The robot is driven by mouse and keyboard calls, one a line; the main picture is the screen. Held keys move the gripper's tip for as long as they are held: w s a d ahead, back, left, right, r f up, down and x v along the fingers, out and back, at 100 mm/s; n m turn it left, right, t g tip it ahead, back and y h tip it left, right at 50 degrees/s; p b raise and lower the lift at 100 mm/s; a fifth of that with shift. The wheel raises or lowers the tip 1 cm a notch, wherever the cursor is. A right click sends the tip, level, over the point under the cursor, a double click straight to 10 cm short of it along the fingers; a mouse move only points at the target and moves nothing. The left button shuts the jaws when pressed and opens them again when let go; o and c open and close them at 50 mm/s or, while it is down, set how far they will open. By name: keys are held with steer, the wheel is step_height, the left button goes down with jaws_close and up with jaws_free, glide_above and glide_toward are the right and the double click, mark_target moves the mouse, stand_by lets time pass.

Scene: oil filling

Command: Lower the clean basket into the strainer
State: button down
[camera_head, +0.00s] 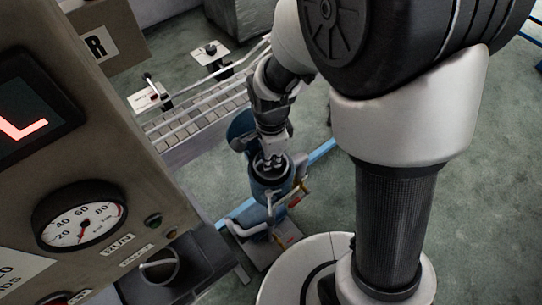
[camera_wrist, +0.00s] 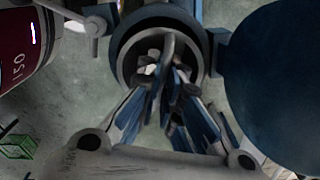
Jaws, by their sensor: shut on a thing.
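The blue strainer (camera_head: 268,188) stands upright on the blue pipe in the head view. In the wrist view its dark round mouth (camera_wrist: 124,50) is straight ahead of my fingers. My gripper (camera_head: 273,156) points down at the mouth from above; in the wrist view its fingers (camera_wrist: 170,82) are closed in around a grey looped handle (camera_wrist: 169,45), which looks like the basket's. The basket's body is hidden by the fingers and the strainer's rim, so I cannot tell how deep it sits. A large round blue part (camera_wrist: 275,65), probably the swung-aside lid, is beside the mouth.
A panel with a pressure gauge (camera_head: 80,215) fills the left of the head view. A conveyor (camera_head: 205,118) runs behind the strainer. A dark red container (camera_wrist: 25,45) and a green crate (camera_wrist: 16,146) show at left in the wrist view. Green floor lies open at right.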

steer(key=shift+f+b, duration=1.7)
steer(key=shift+f, duration=0.7)
steer(key=c, duration=1.7)
jaws_free()
